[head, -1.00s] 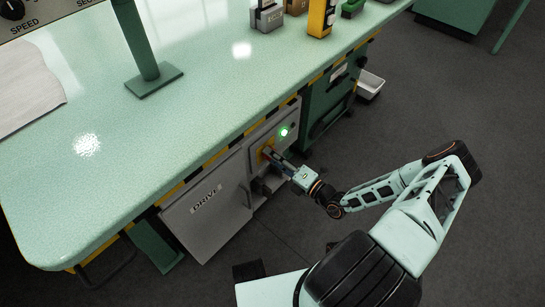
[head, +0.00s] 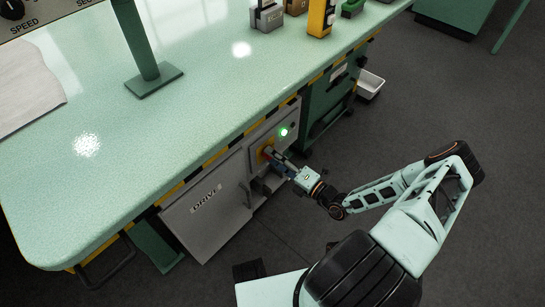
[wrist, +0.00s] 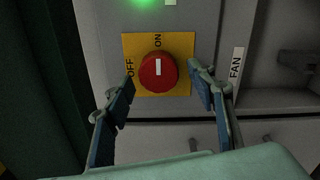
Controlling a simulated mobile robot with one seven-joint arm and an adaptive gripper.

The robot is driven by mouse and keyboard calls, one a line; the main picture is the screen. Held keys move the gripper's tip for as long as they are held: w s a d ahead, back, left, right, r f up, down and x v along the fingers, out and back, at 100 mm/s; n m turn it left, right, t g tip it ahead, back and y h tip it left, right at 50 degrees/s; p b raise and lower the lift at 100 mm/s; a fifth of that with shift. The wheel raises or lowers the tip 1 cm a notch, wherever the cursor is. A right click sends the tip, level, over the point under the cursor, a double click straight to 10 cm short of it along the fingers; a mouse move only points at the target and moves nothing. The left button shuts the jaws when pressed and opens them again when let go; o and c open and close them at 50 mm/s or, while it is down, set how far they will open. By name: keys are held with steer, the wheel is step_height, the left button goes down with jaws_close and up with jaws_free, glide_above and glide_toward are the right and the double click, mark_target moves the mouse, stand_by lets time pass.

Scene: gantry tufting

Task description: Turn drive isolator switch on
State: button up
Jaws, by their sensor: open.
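The drive isolator switch is a red round knob (wrist: 158,72) with a white bar, on a yellow plate (wrist: 184,47). The bar stands upright in the wrist view, in line with the ON label above; OFF is at the left. A green lamp (wrist: 146,2) glows above the plate, and the lamp is also lit in the head view (head: 284,132). My gripper (wrist: 163,80) is open, its blue-padded fingers on either side of the knob's lower part in the picture, with visible gaps. In the head view my gripper (head: 279,160) is at the panel and partly covers the knob.
The grey cabinet door marked DRIVE (head: 205,200) is left of the panel, under the green bench top (head: 150,120). A FAN label (wrist: 236,66) is right of the switch. A white bin (head: 370,86) sits beyond. Floor around my arm is clear.

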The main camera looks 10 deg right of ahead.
steer(key=v, duration=0.6)
steer(key=shift+s+d, duration=0.2)
steer(key=shift+s, duration=0.1)
